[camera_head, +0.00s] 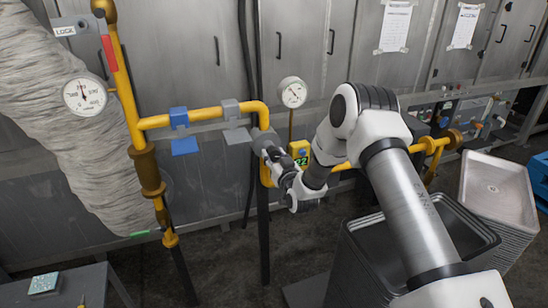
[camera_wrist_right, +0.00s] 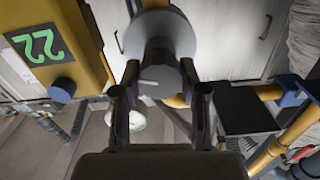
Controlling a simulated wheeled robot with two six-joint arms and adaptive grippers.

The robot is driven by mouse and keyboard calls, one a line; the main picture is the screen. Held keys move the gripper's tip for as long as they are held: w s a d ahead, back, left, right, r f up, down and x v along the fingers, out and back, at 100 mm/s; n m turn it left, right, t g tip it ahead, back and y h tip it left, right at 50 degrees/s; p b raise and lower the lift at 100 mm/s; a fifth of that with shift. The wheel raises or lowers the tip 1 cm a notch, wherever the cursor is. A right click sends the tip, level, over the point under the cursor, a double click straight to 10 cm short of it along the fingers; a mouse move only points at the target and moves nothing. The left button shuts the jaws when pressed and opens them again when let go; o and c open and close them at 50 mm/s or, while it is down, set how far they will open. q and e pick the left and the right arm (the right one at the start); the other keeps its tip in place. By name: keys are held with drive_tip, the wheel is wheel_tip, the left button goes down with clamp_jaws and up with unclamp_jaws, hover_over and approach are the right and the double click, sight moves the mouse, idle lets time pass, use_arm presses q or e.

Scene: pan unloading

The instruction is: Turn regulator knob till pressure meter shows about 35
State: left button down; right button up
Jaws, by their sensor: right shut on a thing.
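My right gripper (camera_head: 270,152) reaches the grey regulator (camera_head: 262,136) on the yellow pipe. In the right wrist view my right gripper (camera_wrist_right: 160,86) has its two fingers on either side of the round grey knob (camera_wrist_right: 161,72) and is shut on it. The yellow pressure meter (camera_head: 300,153) is just right of the gripper, partly behind my arm. Its green digits read 22, and they show upside down on the same meter in the right wrist view (camera_wrist_right: 77,38). My left gripper is not in view.
A round dial gauge (camera_head: 292,92) stands above the meter, and another (camera_head: 84,95) is at the left. Yellow pipes (camera_head: 200,116) run along grey cabinets. Stacked metal trays (camera_head: 497,185) stand at right. A grey table (camera_head: 75,285) is at lower left.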

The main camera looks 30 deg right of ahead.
drive_tip(key=m+b, duration=0.4)
drive_tip(key=shift+f, duration=0.25)
drive_tip(key=m+b, duration=0.3)
drive_tip(key=m, duration=0.1)
drive_tip(key=shift+m+b, duration=0.4)
drive_tip(key=m+b, duration=0.3)
drive_tip(key=m, duration=0.1)
drive_tip(key=shift+b, duration=0.4)
drive_tip(key=shift+r+m+b, duration=0.1)
drive_tip(key=shift+m+b, duration=0.85)
drive_tip(key=shift+m, duration=0.45)
drive_tip(key=o, duration=1.1)
drive_tip(key=shift+r, duration=0.1)
drive_tip(key=shift+o, duration=0.2)
